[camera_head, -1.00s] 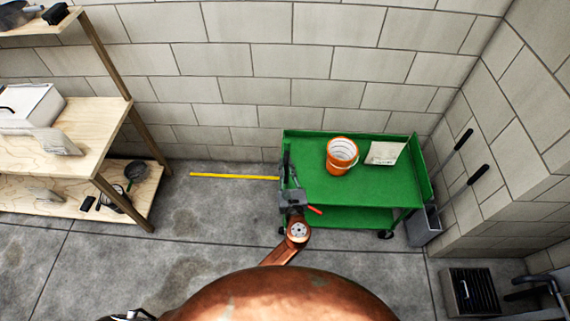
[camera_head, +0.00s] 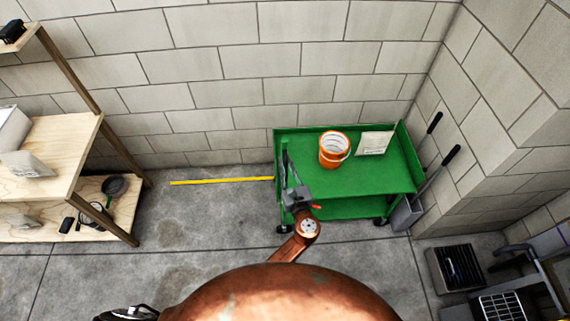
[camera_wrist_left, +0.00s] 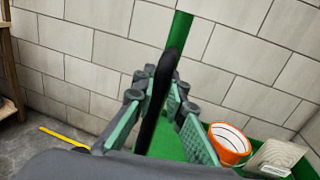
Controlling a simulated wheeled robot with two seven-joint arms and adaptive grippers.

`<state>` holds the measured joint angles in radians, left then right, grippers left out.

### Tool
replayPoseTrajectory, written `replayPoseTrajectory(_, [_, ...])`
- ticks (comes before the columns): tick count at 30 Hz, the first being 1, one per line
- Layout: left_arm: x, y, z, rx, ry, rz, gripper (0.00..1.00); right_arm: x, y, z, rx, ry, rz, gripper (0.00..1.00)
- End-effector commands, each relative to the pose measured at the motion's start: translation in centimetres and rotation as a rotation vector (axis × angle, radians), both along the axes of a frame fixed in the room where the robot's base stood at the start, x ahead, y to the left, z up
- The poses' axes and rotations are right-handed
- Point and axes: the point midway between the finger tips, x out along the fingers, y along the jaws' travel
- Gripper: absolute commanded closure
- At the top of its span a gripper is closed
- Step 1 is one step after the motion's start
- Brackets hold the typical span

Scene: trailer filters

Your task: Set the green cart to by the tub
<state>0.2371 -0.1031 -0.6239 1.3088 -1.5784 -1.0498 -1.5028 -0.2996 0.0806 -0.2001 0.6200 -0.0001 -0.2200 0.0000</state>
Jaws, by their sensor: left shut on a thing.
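The green cart (camera_head: 375,178) stands by the back wall, near the wall corner on the right in the head view. Its top bears an orange bucket and a paper-like packet. My left gripper (camera_head: 297,197) is at the cart's left end. In the left wrist view its fingers (camera_wrist_left: 160,110) are shut around a black bar, the cart's handle (camera_wrist_left: 152,112). The cart's green top also shows behind the fingers there. A grey tub-like bin (camera_head: 405,213) with long black-handled tools stands close to the cart's right end.
The orange bucket (camera_head: 333,150) and packet (camera_head: 374,143) ride on the cart. A wooden shelf (camera_head: 60,150) stands left. A yellow strip (camera_head: 220,181) lies on the floor left of the cart. Dark grated boxes (camera_head: 455,268) sit at lower right. Floor between shelf and cart is clear.

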Motion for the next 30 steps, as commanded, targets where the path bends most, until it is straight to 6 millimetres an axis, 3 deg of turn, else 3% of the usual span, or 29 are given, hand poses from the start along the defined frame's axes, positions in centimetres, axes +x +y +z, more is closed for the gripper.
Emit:
replayPoseTrajectory(3, [0.02,-0.43,0.04,-0.001,0.0,-0.01,1.0,0.06,-0.11,0.01,-0.001,-0.001,0.001,0.41])
replayPoseTrajectory(4, [0.02,-0.43,0.04,-0.001,0.0,-0.009,0.86,0.07,-0.12,0.01,-0.001,-0.001,0.001,0.41])
replayPoseTrajectory(11, [0.02,-0.2,0.04,-0.001,0.0,-0.005,0.71,0.07,-0.11,0.01,-0.001,-0.001,0.001,0.41])
replayPoseTrajectory(30, [-0.06,0.06,-0.04,0.002,0.0,-0.017,0.7,0.0,0.05,-0.12,0.001,0.0,0.0,0.41])
